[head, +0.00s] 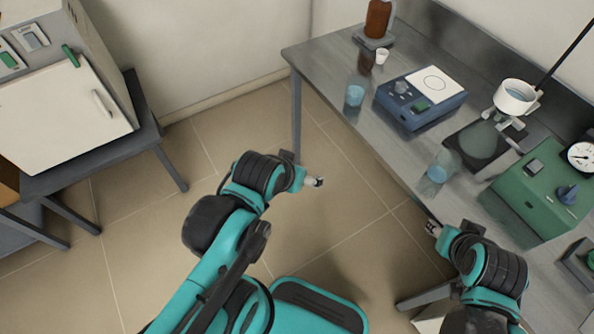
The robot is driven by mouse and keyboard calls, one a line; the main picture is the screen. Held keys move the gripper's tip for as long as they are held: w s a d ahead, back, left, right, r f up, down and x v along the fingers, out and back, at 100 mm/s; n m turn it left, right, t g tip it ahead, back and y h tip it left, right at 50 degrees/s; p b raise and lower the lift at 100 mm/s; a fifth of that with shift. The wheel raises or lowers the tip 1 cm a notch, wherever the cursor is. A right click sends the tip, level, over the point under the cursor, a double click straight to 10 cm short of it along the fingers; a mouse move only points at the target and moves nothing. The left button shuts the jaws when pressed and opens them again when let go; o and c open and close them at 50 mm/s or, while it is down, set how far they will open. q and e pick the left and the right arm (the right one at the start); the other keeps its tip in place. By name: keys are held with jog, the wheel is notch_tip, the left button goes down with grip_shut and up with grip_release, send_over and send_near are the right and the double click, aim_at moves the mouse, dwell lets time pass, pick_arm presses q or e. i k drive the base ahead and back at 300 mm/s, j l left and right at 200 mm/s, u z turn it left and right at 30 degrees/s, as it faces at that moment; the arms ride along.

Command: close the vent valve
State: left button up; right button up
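I cannot tell which of these is the vent valve. My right gripper (433,229) is small in view by the bench's front edge, left of the green box and apart from it. My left gripper (316,182) is over open floor, away from the bench. Finger opening is too small to tell for both.
A white furnace (60,120) stands at left. Floor between is clear.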

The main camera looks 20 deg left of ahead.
aim_at(567, 196)
jog(key=z, duration=1.3)
